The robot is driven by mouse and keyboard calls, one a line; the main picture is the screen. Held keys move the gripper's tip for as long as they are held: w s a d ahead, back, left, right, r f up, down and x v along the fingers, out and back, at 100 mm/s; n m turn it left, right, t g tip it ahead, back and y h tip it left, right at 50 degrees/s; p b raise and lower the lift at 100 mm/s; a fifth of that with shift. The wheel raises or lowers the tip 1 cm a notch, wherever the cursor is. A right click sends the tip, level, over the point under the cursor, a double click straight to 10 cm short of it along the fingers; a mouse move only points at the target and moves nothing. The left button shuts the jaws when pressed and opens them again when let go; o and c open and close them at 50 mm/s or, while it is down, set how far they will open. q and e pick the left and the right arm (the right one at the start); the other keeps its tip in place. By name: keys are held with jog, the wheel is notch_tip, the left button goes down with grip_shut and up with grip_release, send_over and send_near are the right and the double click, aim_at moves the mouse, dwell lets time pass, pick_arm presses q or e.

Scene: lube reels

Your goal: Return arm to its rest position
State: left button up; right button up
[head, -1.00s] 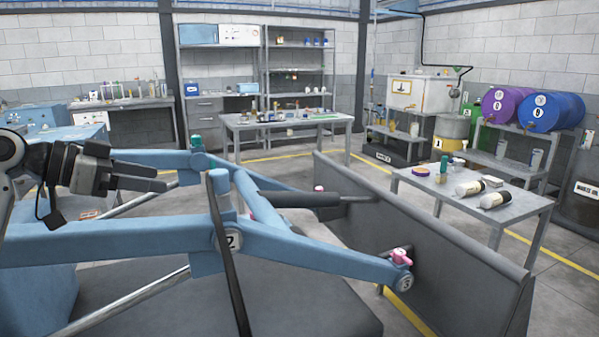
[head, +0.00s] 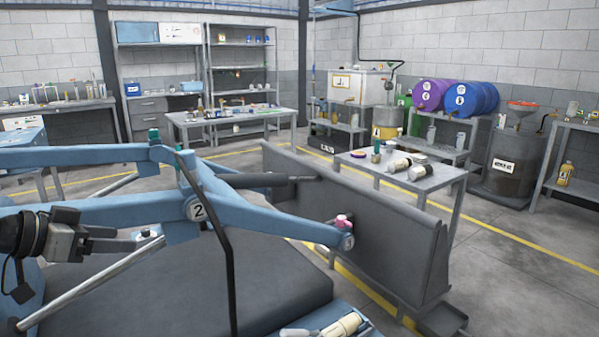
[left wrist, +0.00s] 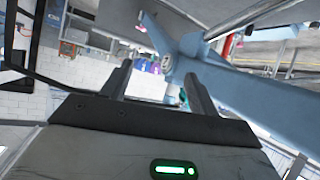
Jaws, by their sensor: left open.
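My left gripper (head: 150,240) is at the left of the head view, in front of the blue loader arm marked 2 (head: 110,212). It is empty, with its fingers pointing right. In the left wrist view, the two dark fingers of my left gripper (left wrist: 158,82) stand apart with nothing between them. Past them, the blue loader frame (left wrist: 235,88) crosses the picture, tilted. I cannot tell how far the fingers are from the blue beams. My right gripper is not in view.
A grey loader bucket (head: 365,235) stands at the middle, with a pink cap (head: 343,221) on the joint before it. Behind are a small table (head: 440,178) with bottles, a workbench (head: 232,117), and purple (head: 432,93) and blue (head: 470,98) drums.

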pick_arm(q)
jog(key=s+d+f+n+y, duration=0.1)
jog(key=s+d+f, duration=0.15)
jog(key=f, duration=0.55)
jog(key=s+d+f+n+y, duration=0.1)
jog(key=s+d+f, duration=0.1)
jog(key=d+f, duration=0.35)
jog(key=s+d+f+y, duration=0.1)
jog(key=s+f, duration=0.1)
jog(key=f, duration=0.7)
jog(key=s+d+f, duration=0.3)
jog(key=s+d, duration=0.3)
jog(key=s, duration=0.2)
jog(key=s+d+f+n, duration=0.1)
jog(key=s+d+f, duration=0.3)
jog(key=s+d, duration=0.2)
jog(key=shift+s+n+t+y, duration=0.3)
jog(key=shift+s+t+y, duration=0.1)
jog(key=shift+s, duration=0.6)
